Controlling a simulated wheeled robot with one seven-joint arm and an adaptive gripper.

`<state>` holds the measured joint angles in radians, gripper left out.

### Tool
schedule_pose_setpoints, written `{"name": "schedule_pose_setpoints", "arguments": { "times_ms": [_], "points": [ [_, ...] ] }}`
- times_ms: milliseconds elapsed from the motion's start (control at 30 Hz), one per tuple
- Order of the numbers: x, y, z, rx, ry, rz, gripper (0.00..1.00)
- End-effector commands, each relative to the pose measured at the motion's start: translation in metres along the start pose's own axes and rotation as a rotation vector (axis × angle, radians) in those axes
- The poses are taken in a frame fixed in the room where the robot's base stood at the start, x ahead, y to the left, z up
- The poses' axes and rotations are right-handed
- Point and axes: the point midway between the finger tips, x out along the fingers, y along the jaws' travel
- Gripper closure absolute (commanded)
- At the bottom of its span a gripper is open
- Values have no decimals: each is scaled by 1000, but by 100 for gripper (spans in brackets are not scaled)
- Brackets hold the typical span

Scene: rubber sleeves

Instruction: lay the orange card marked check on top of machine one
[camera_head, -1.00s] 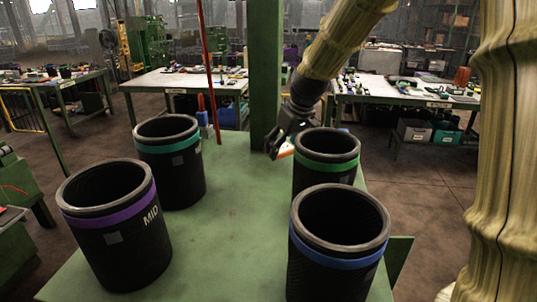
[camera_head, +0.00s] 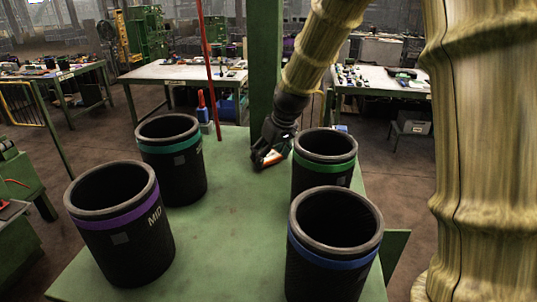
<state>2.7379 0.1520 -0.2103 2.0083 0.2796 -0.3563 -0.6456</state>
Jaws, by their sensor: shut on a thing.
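My gripper (camera_head: 268,160) is over the back middle of the green table, left of the green-banded sleeve, pointing down. It is shut on an orange thing (camera_head: 270,159), of which only a small orange and pale part shows between the fingers. I take it for the orange card, but no marking on it can be read. I cannot tell whether it touches the table top. No machine marked one can be made out in this view.
Black sleeves with purple (camera_head: 120,225), teal (camera_head: 172,160), green (camera_head: 324,160) and blue (camera_head: 334,245) bands stand upright on the green table (camera_head: 235,220). The purple one reads MID. A green post (camera_head: 262,70) and a red pole (camera_head: 207,70) rise at the back. The table's middle is clear.

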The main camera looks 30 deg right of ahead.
Motion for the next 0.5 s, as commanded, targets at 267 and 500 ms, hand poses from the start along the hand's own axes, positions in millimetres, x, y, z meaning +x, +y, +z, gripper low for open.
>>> {"name": "schedule_pose_setpoints", "arguments": {
  "times_ms": [267,500],
  "points": [
    [2,0,1,0,0,0,5],
    [2,0,1,0,0,0,3]
  ]
}}
